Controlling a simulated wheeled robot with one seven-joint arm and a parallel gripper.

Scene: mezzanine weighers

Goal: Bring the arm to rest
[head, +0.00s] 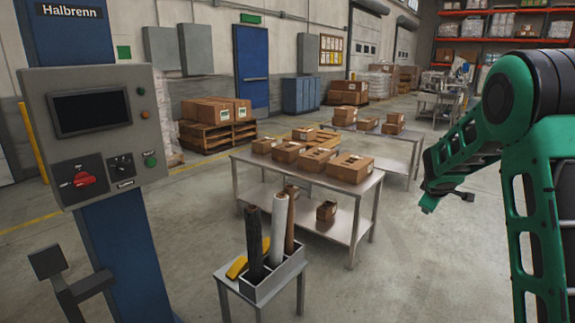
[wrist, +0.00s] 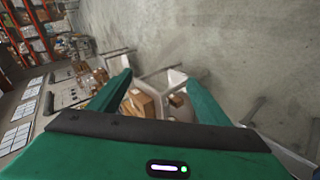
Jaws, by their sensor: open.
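My green arm rises at the right of the head view, bent over, with my gripper (head: 447,199) hanging in the air right of the steel table. In the wrist view my gripper (wrist: 158,82) shows two green fingers spread wide apart. Nothing is between the fingers; the cartons seen through the gap are farther off. My gripper is open and touches nothing that I can see.
A grey control panel (head: 98,125) with a red switch stands at the left. A small stand (head: 232,283) holds a bin of rolls in front. The steel table (head: 270,173) bears several cartons. Floor (head: 425,265) near my arm is bare.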

